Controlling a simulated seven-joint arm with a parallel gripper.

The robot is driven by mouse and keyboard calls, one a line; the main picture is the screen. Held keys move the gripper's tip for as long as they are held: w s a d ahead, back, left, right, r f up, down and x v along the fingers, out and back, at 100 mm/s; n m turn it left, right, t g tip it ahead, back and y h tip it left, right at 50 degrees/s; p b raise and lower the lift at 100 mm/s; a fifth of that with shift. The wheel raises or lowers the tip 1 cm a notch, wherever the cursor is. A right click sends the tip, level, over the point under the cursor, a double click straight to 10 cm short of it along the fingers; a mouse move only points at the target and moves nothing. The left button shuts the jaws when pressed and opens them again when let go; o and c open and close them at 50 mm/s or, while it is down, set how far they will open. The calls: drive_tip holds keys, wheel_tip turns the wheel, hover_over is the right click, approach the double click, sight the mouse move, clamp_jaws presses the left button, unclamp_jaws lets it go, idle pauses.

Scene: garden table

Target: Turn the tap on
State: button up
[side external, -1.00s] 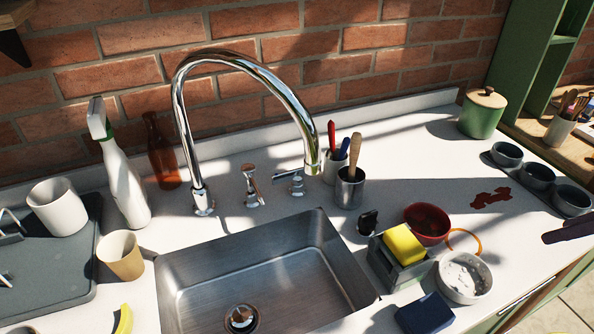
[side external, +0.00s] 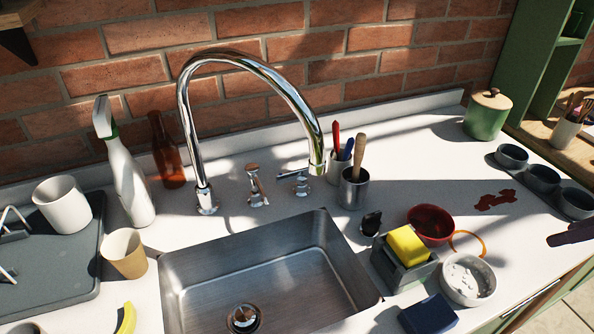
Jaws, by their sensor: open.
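The chrome tap (side external: 193,130) stands behind the sink, and its tall curved spout arches to the right. Two chrome handles stand right of the spout's base: the left handle (side external: 256,187) has an upright, slightly tilted lever, and the right handle (side external: 297,182) has a lever lying roughly level, pointing left. I see no water coming from the spout's end. The steel sink (side external: 262,275) is empty apart from its drain fitting. My gripper is not in view, and nothing touches the tap or its handles.
A spray bottle (side external: 126,175) and a brown bottle (side external: 167,150) stand left of the tap. A steel cup (side external: 353,190) with a wooden-handled tool stands close to the right handle. A sponge holder (side external: 402,268), red bowl (side external: 431,223) and white bowl (side external: 468,280) lie right of the sink.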

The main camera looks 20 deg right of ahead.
drive_tip(key=shift+c, duration=0.8)
drive_tip(key=w+a+r+m+y, duration=0.1)
drive_tip(key=w+a+r+m, duration=0.1)
drive_tip(key=w+r+m, duration=0.35)
drive_tip(key=w+a+r+m+y, duration=0.1)
drive_tip(key=w+a+r+m, duration=0.15)
drive_tip(key=r+m, duration=0.55)
drive_tip(key=w+a+r+m+g, duration=0.1)
drive_tip(key=w+a+r, duration=0.15)
drive_tip(key=w, duration=0.25)
drive_tip(key=w+a+r+m+y, duration=0.1)
drive_tip(key=w+r, duration=0.2)
drive_tip(key=w, duration=0.2)
drive_tip(key=w+a+r+m+g, duration=0.1)
drive_tip(key=w+r, duration=0.2)
drive_tip(key=w, duration=0.1)
drive_tip(key=m+g+y, duration=0.2)
drive_tip(key=g, duration=0.2)
hover_over(300, 169)
drive_tip(key=d, duration=0.6)
wheel_tip(300, 169, down, 21)
drive_tip(key=shift+n, duration=0.25)
drive_tip(key=x, duration=1.3)
drive_tip(key=shift+w+f, duration=0.15)
drive_tip(key=shift+f, duration=0.25)
